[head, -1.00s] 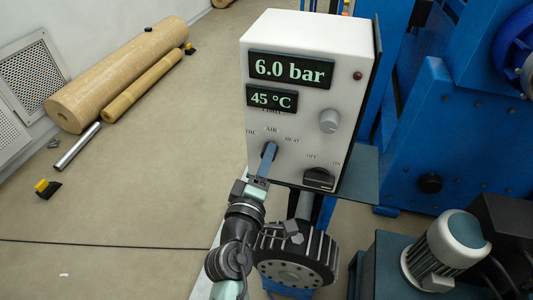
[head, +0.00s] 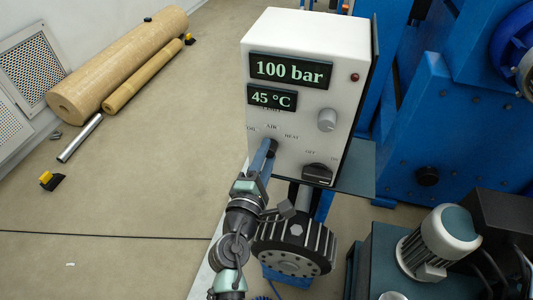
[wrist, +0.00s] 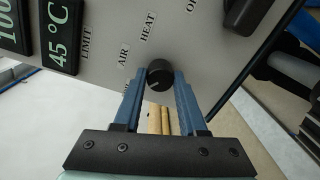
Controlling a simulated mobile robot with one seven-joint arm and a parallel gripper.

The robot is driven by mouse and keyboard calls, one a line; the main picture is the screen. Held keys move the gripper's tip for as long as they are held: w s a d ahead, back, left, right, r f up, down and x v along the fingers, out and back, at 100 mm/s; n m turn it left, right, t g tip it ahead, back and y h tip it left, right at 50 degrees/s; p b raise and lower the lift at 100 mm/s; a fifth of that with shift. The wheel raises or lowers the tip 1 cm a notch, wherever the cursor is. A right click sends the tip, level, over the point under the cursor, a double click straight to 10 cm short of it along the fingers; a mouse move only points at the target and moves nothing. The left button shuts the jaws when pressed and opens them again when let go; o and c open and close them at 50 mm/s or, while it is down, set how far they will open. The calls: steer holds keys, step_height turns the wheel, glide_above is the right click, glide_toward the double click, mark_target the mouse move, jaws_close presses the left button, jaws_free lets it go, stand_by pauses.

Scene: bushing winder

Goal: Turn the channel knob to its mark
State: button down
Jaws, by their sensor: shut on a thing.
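The channel knob (wrist: 159,75) is round and black, with a short pale line near its lower edge in the wrist view. It sits on the white control panel (head: 300,130), low on the left, under the labels OIL, AIR and HEAT; the knob (head: 273,146) is partly covered by my fingers in the head view. My gripper (wrist: 158,82) has its two blue fingers on either side of the knob, shut on it. The upper display (head: 290,70) reads 100 bar. The lower display (head: 272,96) reads 45 °C.
A grey round knob (head: 327,120) and a black OFF/ON switch (head: 317,174) are on the panel's right. A black ribbed wheel (head: 295,245) stands below it. Blue machinery (head: 440,130) is at the right, with a motor (head: 440,240) lower right. Rolls (head: 120,65) lie on open floor.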

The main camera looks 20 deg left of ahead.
stand_by(0.3)
steer(key=shift+c, duration=2.3)
jaws_free()
steer(key=s, duration=1.3)
steer(key=shift+r, duration=0.2)
